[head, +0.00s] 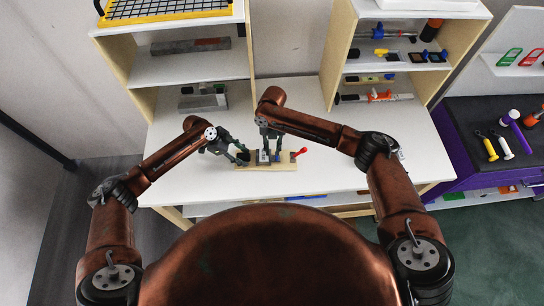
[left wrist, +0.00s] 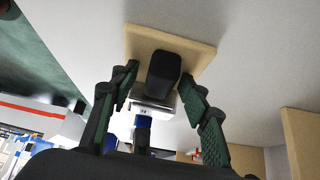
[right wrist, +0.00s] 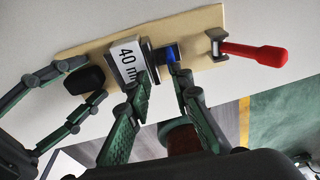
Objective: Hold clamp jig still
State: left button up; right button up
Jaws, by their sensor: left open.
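The clamp jig has a light wooden base (head: 279,166) lying on the white table. It carries a block labelled "40 mm" (right wrist: 128,64), a blue part (right wrist: 172,55), a black rounded block (right wrist: 84,79) and a red-handled lever (right wrist: 254,52). My left gripper (left wrist: 160,86) is open, its fingers on either side of the black block (left wrist: 163,72), with gaps visible. My right gripper (right wrist: 162,76) is over the middle of the jig, fingertips close to the blue part. I cannot tell whether they touch or grip it.
Shelves behind hold a grey block (head: 190,46) and several hand tools, including an orange-handled clamp (head: 376,97). A purple-edged bench (head: 452,165) with more tools stands at the right. The white table (head: 340,177) is clear right of the jig.

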pick_arm(q)
jog(key=shift+a, duration=0.1)
jog(key=v, duration=1.2)
jog(key=shift+s, duration=0.1)
pick_arm(e)
jog(key=shift+s+d, duration=0.1)
